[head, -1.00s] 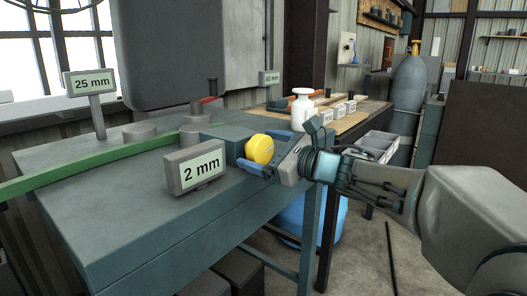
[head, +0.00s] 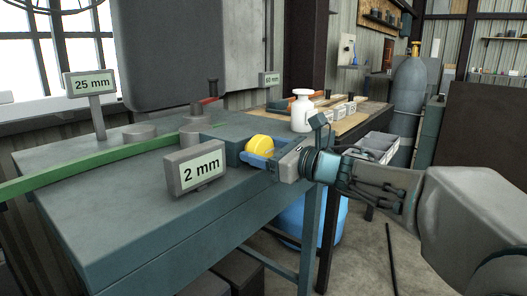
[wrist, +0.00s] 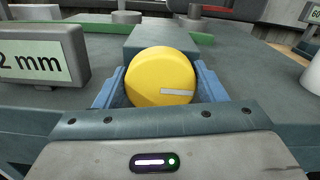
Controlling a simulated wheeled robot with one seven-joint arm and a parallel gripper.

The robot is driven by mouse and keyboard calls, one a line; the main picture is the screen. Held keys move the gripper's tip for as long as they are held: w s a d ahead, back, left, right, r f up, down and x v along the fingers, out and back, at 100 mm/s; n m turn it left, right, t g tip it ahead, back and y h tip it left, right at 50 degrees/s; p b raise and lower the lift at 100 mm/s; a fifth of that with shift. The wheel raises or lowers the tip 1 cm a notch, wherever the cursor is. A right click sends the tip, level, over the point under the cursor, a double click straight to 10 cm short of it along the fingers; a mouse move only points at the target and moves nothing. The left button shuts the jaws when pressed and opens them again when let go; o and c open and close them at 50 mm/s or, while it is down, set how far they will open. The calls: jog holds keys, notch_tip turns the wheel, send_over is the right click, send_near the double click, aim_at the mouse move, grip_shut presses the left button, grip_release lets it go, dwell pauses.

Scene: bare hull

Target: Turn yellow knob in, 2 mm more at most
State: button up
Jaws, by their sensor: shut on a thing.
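The yellow knob (head: 260,148) sits on the front side of a grey-green block on the bench. It also shows in the wrist view (wrist: 158,78), with a pale line mark pointing right and slightly tilted. My gripper (head: 262,155) is shut on the knob, with one blue finger on each side of it in the wrist view (wrist: 160,90). A grey display (head: 196,168) left of the knob reads 2 mm. A second display on a post (head: 91,84) reads 25 mm. A small display at the back (head: 269,79) reads 60 mm.
A green bar (head: 90,165) runs along the bench (head: 110,215) on the left. A red-handled lever (head: 210,98) stands behind the block. A white bottle (head: 302,110) stands to the right. The floor right of the bench is partly clear.

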jog(key=m, duration=0.4)
jog(key=shift+w+d, duration=0.1)
jog(key=shift+f+m+p, duration=0.1)
jog(key=shift+m+p, duration=0.4)
jog(key=shift+m, duration=1)
jog(key=o, duration=1)
jog(key=shift+d, duration=0.1)
jog(key=p+v, duration=0.2)
jog(key=v, duration=1.1)
jog(key=shift+s+d, duration=0.25)
